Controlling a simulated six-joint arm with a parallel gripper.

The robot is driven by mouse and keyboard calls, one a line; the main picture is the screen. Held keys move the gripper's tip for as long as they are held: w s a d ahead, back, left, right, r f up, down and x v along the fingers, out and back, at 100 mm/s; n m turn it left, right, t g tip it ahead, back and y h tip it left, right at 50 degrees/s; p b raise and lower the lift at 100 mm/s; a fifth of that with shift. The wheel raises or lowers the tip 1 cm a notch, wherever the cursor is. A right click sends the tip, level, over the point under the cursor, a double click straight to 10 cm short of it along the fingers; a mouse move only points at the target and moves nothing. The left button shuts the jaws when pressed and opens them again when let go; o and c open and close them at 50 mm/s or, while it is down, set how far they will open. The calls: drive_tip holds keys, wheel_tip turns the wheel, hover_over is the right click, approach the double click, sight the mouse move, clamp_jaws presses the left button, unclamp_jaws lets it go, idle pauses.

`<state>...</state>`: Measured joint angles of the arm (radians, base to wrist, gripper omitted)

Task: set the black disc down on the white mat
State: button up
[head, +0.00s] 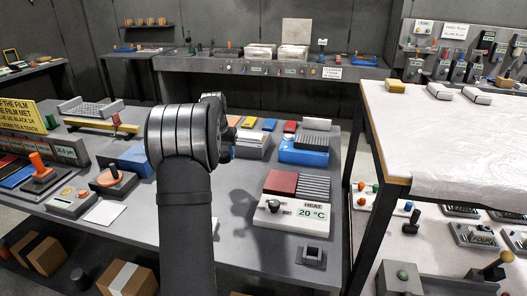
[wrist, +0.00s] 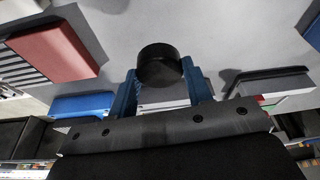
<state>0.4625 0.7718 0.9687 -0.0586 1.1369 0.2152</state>
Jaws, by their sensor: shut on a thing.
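The black disc (wrist: 160,66) shows in the wrist view, between the tips of my gripper's blue fingers. My gripper (wrist: 160,78) is shut on it, above the grey table. In the head view my own arm hides the disc and most of the gripper; only a bit of blue shows past the wrist. A flat white square (head: 104,213), which looks like the white mat, lies bare on the table left of my arm in the head view. I cannot make it out in the wrist view.
A heater panel (head: 296,213) reading 20 °C stands right of my arm, with a red block (head: 281,183) and a ribbed grey block beside it. Bare table lies around the white square's front.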

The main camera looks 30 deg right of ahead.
drive_tip(key=w+a+f+n, duration=0.1)
drive_tip(key=w+a+n, duration=0.15)
drive_tip(key=a, duration=0.75)
drive_tip(key=w+a+n, duration=0.2)
drive_tip(key=w+a, duration=0.2)
drive_tip(key=a, duration=0.7)
drive_tip(key=n+y, duration=0.2)
drive_tip(key=n, duration=0.2)
hover_over(105, 212)
drive_tip(key=shift+s+f+t, duration=0.4)
drive_tip(key=shift+f, duration=0.35)
drive_tip(key=shift+f, duration=0.1)
drive_tip(key=shift+f, duration=3.3)
drive_tip(key=shift+f, duration=0.6)
drive_tip(key=o, duration=1.2)
